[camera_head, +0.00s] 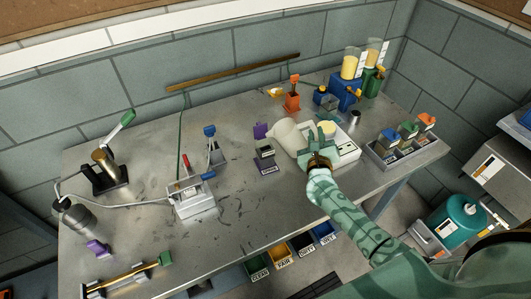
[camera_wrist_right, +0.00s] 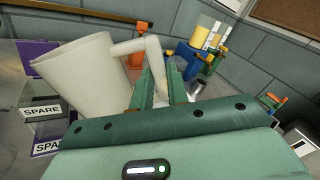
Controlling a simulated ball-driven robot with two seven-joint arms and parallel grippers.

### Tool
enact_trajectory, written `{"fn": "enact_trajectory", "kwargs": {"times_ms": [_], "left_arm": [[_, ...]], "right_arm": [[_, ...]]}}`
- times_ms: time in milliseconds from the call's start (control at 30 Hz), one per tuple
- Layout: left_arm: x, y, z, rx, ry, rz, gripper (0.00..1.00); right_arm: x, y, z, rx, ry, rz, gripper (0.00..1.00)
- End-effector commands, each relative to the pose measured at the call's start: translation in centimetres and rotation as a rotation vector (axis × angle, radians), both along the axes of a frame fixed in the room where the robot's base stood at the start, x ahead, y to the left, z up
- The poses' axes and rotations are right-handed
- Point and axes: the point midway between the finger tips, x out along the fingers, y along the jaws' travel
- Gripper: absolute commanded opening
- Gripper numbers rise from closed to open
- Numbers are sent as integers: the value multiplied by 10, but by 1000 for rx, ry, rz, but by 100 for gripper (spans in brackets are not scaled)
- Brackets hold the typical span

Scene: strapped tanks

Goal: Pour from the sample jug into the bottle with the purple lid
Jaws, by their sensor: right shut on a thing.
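The cream sample jug (camera_head: 286,137) is in my right gripper (camera_head: 319,152), which is shut on its handle; the jug also shows large in the right wrist view (camera_wrist_right: 88,77). The jug leans left, with its mouth toward the bottle, and its contents are hidden. The small square bottle (camera_head: 265,152) stands just left of the jug, its purple lid (camera_head: 260,130) raised open behind it. In the right wrist view the bottle (camera_wrist_right: 48,112) is partly covered by the jug and bears a SPARE label. I see no stream between them. My left gripper is not in view.
A white tray-like device (camera_head: 346,150) lies under and beside my right gripper. A rack of small lidded bottles (camera_head: 404,146) stands at right. An orange-lidded container (camera_head: 292,98) and blue dispensers (camera_head: 345,94) are behind. A white clamp device (camera_head: 193,200) is left; the table's front middle is clear.

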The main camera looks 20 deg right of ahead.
Motion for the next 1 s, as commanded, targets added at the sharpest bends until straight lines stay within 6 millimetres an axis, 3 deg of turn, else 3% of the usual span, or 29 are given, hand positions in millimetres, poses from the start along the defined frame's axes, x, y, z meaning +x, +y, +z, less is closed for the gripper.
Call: {"fn": "enact_trajectory", "kwargs": {"times_ms": [567, 1000], "left_arm": [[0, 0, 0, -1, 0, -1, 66], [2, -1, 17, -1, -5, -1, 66]], "right_arm": [[0, 0, 1, 1, -2, 0, 0], [2, 3, 13, -80, 37, 0, 0]]}}
